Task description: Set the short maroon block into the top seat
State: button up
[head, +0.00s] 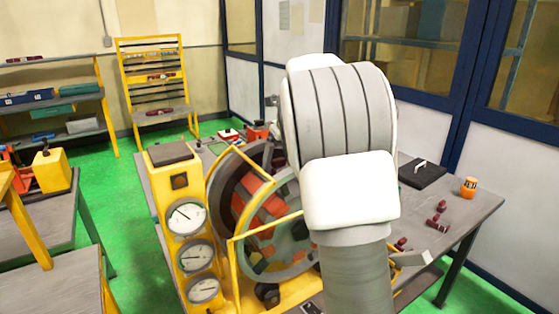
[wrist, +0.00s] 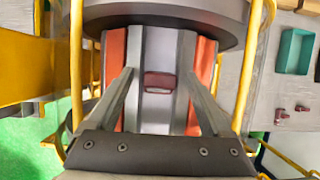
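In the wrist view, a small maroon block (wrist: 159,82) lies in a smooth grey channel (wrist: 158,50) between two orange-red segments of the stator. My gripper (wrist: 160,74) reaches over it with one finger on each side. The fingers are spread, with a visible gap between each and the block. In the head view, the stator (head: 231,190) is a dark ring with orange and grey segments in a yellow frame. My own arm hides the gripper and the block there.
Small maroon pieces (head: 437,222) lie on the grey table (head: 470,205) at right, near an orange jar (head: 468,187) and a black case (head: 422,172). A yellow gauge column (head: 183,215) stands left of the stator. In the wrist view, a teal tray (wrist: 283,52) is at right.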

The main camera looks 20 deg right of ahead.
jog(key=v, duration=1.7)
jog(key=shift+r+p, duration=0.25)
jog(key=shift+p, duration=0.05)
jog(key=shift+s+a, duration=0.1)
dwell(0.8)
